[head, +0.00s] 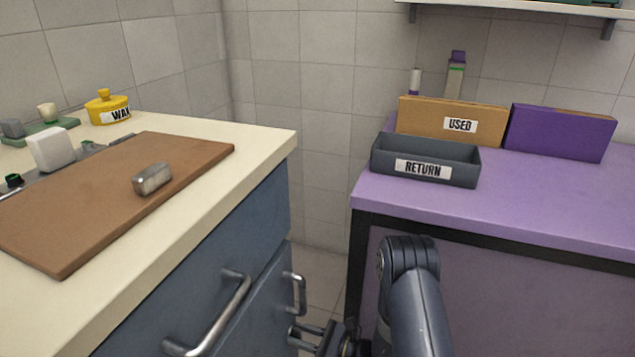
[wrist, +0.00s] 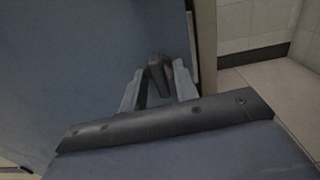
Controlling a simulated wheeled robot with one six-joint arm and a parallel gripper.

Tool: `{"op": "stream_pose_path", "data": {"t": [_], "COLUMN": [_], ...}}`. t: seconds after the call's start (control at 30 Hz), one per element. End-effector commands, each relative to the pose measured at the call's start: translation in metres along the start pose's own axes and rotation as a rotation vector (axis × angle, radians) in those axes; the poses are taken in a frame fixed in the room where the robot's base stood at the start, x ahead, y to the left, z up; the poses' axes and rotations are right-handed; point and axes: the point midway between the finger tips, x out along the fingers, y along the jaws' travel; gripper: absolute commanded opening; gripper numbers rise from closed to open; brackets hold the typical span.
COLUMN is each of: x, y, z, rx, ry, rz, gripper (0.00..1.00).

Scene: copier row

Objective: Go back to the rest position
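My gripper (head: 306,336) is low in front of the blue cabinet (head: 220,245), with its fingers pointing left toward the cabinet front. It also shows in the wrist view (wrist: 159,75), where the two fingers stand apart, open. A dark metal piece, seemingly a handle (wrist: 157,78), shows between the fingers with gaps beside it; I cannot tell whether they touch it. In the head view, the smaller metal handle (head: 298,292) is just above the fingers.
A larger handle (head: 222,316) juts from the cabinet. The cream counter carries a brown board (head: 90,205) with a metal block (head: 151,179). The purple table (head: 560,205) at right holds the RETURN tray (head: 455,172). Tiled floor shows between them.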

Motion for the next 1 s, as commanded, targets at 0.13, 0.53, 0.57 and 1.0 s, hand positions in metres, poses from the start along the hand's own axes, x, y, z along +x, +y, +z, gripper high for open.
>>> {"op": "stream_pose_path", "data": {"t": [0.13, 0.53, 0.57, 1.0], "x": [-0.0016, -0.0016, -0.0016, -0.0016], "y": [-0.0006, -0.0007, -0.0007, -0.0006], "z": [-0.0008, -0.0003, -0.0003, 0.0000], "rx": [-0.124, -0.408, -0.420, -0.470], "ry": [0.000, 0.001, 0.001, 0.001], "rz": [-0.002, -0.002, -0.002, -0.002], "gripper": [0.29, 0.29, 0.29, 0.29]}}
